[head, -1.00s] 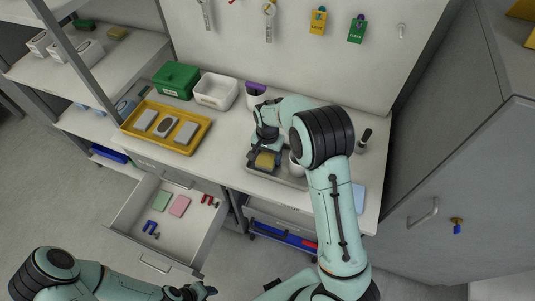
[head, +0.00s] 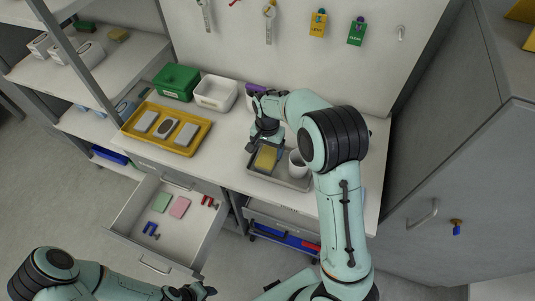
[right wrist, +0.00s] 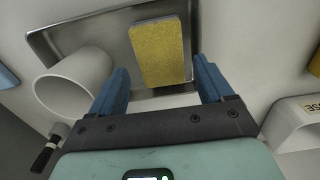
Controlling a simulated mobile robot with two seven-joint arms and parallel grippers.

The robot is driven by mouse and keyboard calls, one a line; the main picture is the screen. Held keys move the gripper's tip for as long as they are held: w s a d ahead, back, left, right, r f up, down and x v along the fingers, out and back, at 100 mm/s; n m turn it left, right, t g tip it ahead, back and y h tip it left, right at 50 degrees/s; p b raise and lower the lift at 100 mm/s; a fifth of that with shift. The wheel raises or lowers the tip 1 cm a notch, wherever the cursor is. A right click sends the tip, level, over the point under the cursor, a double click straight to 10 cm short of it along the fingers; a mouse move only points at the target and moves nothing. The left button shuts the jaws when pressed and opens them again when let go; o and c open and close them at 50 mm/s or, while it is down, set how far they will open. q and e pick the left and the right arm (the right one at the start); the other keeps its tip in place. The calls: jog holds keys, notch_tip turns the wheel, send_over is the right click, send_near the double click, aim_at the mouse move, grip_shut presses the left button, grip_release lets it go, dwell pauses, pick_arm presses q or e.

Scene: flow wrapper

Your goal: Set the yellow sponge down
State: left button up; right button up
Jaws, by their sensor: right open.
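The yellow sponge (head: 266,157) lies in the grey metal tray (head: 293,183) on the worktop, beside a white cup (head: 297,165). In the right wrist view the sponge (right wrist: 160,52) rests flat on the tray floor, beyond the fingertips. My right gripper (head: 257,146) is just behind the sponge in the head view; the wrist view shows its two blue fingers (right wrist: 163,85) apart with nothing between them. My left gripper (head: 205,291) is low at the bottom edge, away from the worktop; its jaw state is unclear.
A yellow tray (head: 142,141) with several grey blocks, a green box (head: 176,80) and a white bin (head: 215,93) stand to the left. An open drawer (head: 190,237) juts out below. In the wrist view, the cup (right wrist: 73,84) stands left of the fingers.

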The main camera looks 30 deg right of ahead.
aim_at(267, 157)
notch_tip(267, 157, up, 7)
jog(key=shift+r, duration=0.2)
dwell(0.6)
